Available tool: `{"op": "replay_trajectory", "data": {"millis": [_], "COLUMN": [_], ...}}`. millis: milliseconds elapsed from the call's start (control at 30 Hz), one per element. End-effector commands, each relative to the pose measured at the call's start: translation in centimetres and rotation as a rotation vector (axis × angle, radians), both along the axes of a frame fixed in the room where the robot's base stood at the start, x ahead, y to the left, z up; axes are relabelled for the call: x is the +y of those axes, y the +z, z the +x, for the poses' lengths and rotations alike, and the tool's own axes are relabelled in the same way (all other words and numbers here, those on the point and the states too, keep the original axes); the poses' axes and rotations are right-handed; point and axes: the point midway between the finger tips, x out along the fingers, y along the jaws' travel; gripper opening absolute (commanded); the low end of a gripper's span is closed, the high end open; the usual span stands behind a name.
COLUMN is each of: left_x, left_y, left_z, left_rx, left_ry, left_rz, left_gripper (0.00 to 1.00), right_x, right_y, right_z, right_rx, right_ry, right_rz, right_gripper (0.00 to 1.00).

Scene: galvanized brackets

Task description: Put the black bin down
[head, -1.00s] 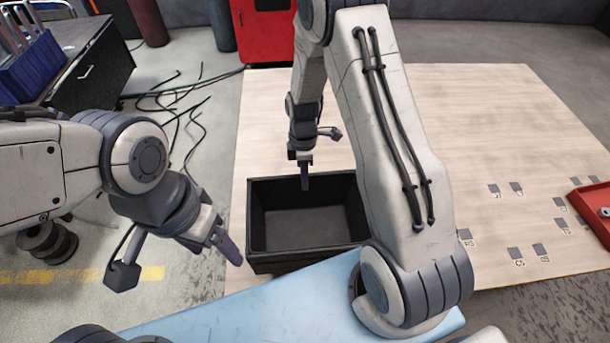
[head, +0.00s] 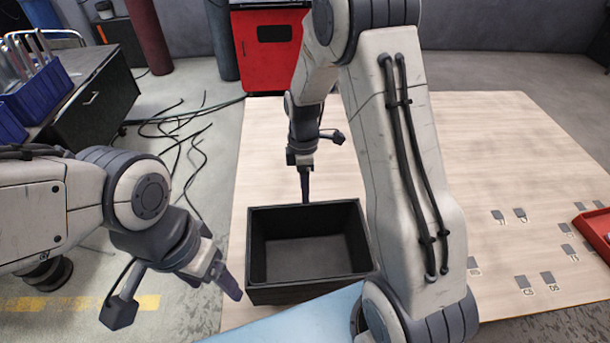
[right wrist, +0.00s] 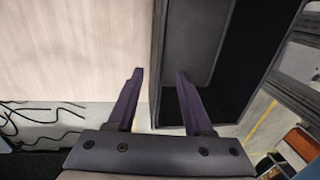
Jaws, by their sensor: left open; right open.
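The black bin (head: 312,292) stands upright and empty on the light wooden table, near its front left part. It also shows in the right wrist view (right wrist: 158,60). My left gripper (head: 232,288) is open, just left of the bin's near left side, with nothing in it. My right gripper (head: 305,190) is at the bin's far wall, its fingers pointing down at the rim. In the right wrist view its two fingers (right wrist: 157,88) are open, and the bin's wall edge shows between them. Whether they touch the wall I cannot tell.
The wooden table (head: 490,130) is mostly clear, with small dark marked labels (head: 524,283) at right. A red tray (head: 596,232) lies at the right edge. A dark cabinet (head: 95,100) with blue boxes, loose black cables (head: 190,135) and a red cabinet (head: 270,50) stand beyond.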

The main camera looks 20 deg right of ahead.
Motion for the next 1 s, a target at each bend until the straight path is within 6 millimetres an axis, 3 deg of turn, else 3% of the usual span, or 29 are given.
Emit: {"op": "replay_trajectory", "data": {"millis": [133,333,467,567,700,800,900,1000], "left_x": [0.0,0.0,0.0,0.0,0.0,0.0,0.0,0.0], "left_y": [-0.7,-0.9,-0.9,-0.9,-0.9,-0.9,-0.9,-0.9], "left_z": [0.0,0.0,0.0,0.0,0.0,0.0,0.0,0.0], "left_rx": [0.000,0.000,0.000,0.000,0.000,0.000,0.000,0.000], "left_ry": [0.000,-0.001,0.000,0.000,0.000,0.000,0.000,0.000], "left_rz": [0.000,0.000,0.000,0.000,0.000,0.000,0.000,0.000], "left_gripper": [0.74,0.74,0.74,0.74,0.74,0.74,0.74,0.74], "right_x": [-0.1,-0.1,2.1,6.1,11.3,13.1,13.8,13.8], "right_y": [2.8,5.1,6.9,9.3,12.2,13.2,13.5,13.5], "right_z": [0.5,0.7,-0.6,-3.7,-10.9,-16.0,-20.0,-22.4], "right_rx": [-0.005,-0.002,-0.014,-0.040,-0.075,-0.088,-0.091,-0.088], "right_ry": [0.000,-0.001,-0.041,-0.132,-0.318,-0.452,-0.560,-0.634], "right_rz": [0.000,-0.001,-0.009,-0.022,-0.025,-0.015,-0.002,0.006], "right_gripper": [0.51,0.51,0.51,0.51,0.51,0.51,0.51,0.51]}}
